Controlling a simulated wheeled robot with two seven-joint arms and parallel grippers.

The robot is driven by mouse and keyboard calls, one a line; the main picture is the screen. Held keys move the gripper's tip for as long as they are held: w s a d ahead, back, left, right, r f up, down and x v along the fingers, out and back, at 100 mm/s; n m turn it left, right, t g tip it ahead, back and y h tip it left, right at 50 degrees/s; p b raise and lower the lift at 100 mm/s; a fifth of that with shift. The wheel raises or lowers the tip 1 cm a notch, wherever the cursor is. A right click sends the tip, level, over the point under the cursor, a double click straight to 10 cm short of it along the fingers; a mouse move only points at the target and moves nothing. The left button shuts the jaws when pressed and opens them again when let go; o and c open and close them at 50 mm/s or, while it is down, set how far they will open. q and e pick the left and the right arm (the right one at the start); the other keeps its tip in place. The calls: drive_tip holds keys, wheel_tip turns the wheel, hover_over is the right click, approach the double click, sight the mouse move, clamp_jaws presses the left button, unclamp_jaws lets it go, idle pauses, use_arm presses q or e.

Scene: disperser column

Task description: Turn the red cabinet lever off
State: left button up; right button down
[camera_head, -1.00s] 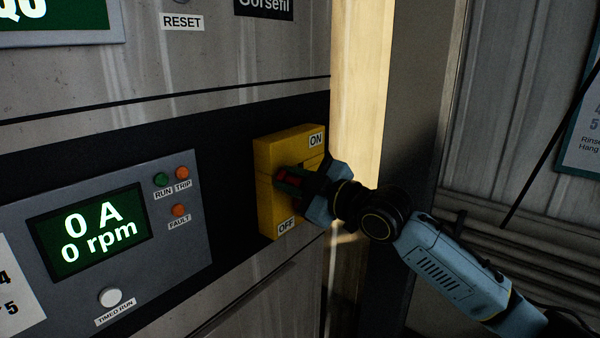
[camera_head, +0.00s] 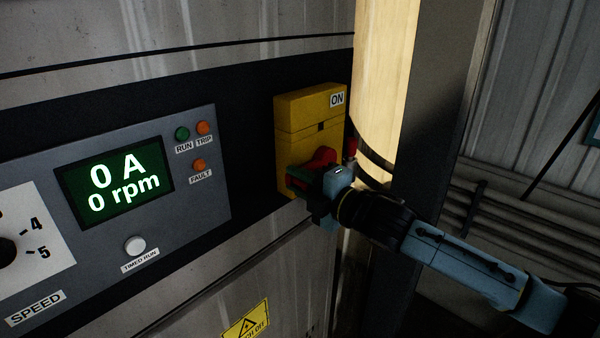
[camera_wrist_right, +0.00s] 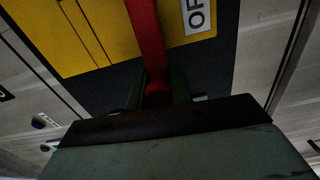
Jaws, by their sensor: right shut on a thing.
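The red lever (camera_head: 322,158) sits on the front of the yellow switch box (camera_head: 297,110) on the cabinet. It points down toward the lower part of the box. My right gripper (camera_head: 298,180) is at the bottom of the box and shut on the red lever. In the right wrist view the lever (camera_wrist_right: 147,35) runs down between the two dark green fingers (camera_wrist_right: 157,92). The ON label (camera_head: 337,100) shows at the box's top. The OFF label shows in part in the right wrist view (camera_wrist_right: 197,15) and is hidden in the head view. My left gripper is not in view.
Left of the box is a control panel with a display (camera_head: 113,178) reading 0 A and 0 rpm, and lamps marked RUN, TRIP and FAULT. A yellow warning sign (camera_head: 246,322) is below. A dark post (camera_head: 432,110) stands right of the cabinet edge.

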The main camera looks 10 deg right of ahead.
drive_tip(key=shift+f+n, duration=0.3)
drive_tip(key=shift+n, duration=0.1)
drive_tip(key=shift+f, duration=0.1)
drive_tip(key=c, duration=1.3)
unclamp_jaws()
drive_tip(key=shift+o, duration=0.2)
drive_tip(key=shift+d, duration=0.1)
drive_tip(key=b+v, duration=0.2)
drive_tip(key=v, duration=1.1)
drive_tip(key=shift+s, duration=0.15)
drive_tip(key=shift+d, duration=0.1)
